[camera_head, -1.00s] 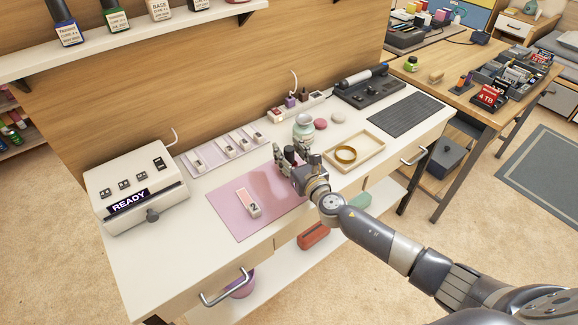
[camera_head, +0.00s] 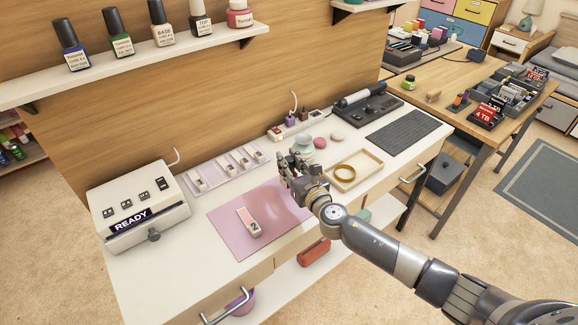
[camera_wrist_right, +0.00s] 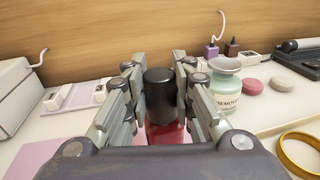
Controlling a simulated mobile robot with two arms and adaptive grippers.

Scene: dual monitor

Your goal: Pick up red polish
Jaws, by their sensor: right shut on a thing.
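The red polish is a bottle with a black cap (camera_wrist_right: 160,92) and a red body (camera_wrist_right: 165,133), seen upright between the fingers in the right wrist view. My right gripper (camera_wrist_right: 158,90) is shut on it. In the head view my right gripper (camera_head: 293,164) is by the far right corner of the pink mat (camera_head: 236,235), and its fingers mostly hide the bottle. The bottle's lower end is hidden by the gripper in the wrist view. My left gripper is not in view.
A remover bottle (camera_wrist_right: 236,101) stands just beyond the gripper. A tray with a gold ring (camera_head: 346,172) is to its right. A white machine reading READY (camera_head: 132,197) stands at the left. A shelf of polish bottles (camera_head: 163,33) is above. A numbered block (camera_head: 249,222) lies on the mat.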

